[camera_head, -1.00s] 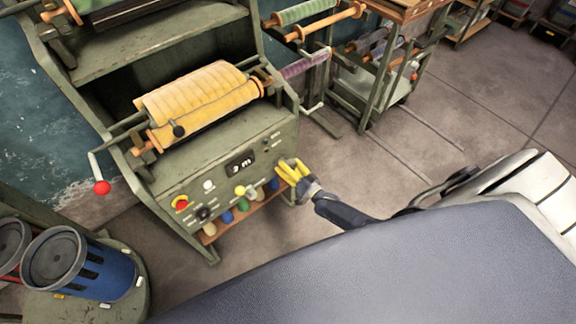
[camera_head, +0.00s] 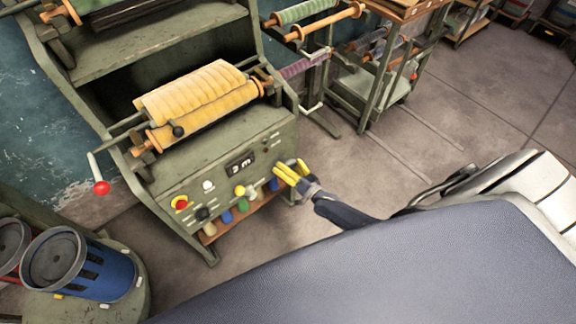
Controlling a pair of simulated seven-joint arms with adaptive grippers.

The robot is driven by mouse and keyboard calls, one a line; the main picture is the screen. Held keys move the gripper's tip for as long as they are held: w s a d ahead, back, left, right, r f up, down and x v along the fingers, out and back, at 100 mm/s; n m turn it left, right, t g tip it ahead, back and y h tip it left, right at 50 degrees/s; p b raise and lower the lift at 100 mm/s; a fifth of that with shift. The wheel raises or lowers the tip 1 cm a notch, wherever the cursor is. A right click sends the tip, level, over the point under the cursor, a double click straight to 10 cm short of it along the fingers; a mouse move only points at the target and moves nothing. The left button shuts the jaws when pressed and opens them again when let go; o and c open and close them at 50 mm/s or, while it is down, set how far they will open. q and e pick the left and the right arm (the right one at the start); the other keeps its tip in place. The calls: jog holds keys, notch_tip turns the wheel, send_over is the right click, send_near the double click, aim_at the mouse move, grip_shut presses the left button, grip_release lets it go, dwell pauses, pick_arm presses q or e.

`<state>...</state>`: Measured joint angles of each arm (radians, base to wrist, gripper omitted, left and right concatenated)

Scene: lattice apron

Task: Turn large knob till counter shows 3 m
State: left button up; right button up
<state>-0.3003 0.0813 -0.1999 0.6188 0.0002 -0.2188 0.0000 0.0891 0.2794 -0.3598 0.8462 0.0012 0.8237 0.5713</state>
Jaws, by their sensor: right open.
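The green machine's front panel (camera_head: 224,172) carries a small dark counter (camera_head: 240,164) that appears to read 3 m. A black knob (camera_head: 203,214) sits low on the panel, and a red button on a yellow base (camera_head: 180,203) is at its left. I cannot tell which control is the large knob; one near the gripper may be hidden. My right gripper (camera_head: 287,174), with yellow fingers, is open at the panel's right end. Whether it touches the panel is unclear. My left gripper is not in view.
A yellow roll (camera_head: 200,100) lies on top of the machine, with a red-knobbed crank (camera_head: 101,187) at its left. Coloured spools stand on a shelf (camera_head: 245,214) under the panel. A blue bin (camera_head: 80,265) is at lower left.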

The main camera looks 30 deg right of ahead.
jog(key=v, duration=1.2)
dwell(0.3)
jog(key=s+d+f+n+g+h, duration=0.15)
jog(key=s+f+n+g, duration=0.3)
jog(key=s+f, duration=0.6)
jog(key=s+f+n+g+h, duration=0.25)
jog(key=s+f+g, duration=0.4)
jog(key=f, duration=0.75)
jog(key=s+a+f+n+g, duration=0.1)
jog(key=s+a+f+g, duration=0.1)
jog(key=s, duration=1)
jog(key=s+a+f+n+g, duration=0.1)
jog(key=s+a+f+g, duration=0.2)
jog(key=s, duration=0.9)
notch_tip(320, 180, down, 3)
jog(key=a, duration=0.2)
jog(key=shift+s+a, duration=0.3)
jog(key=shift+s, duration=0.05)
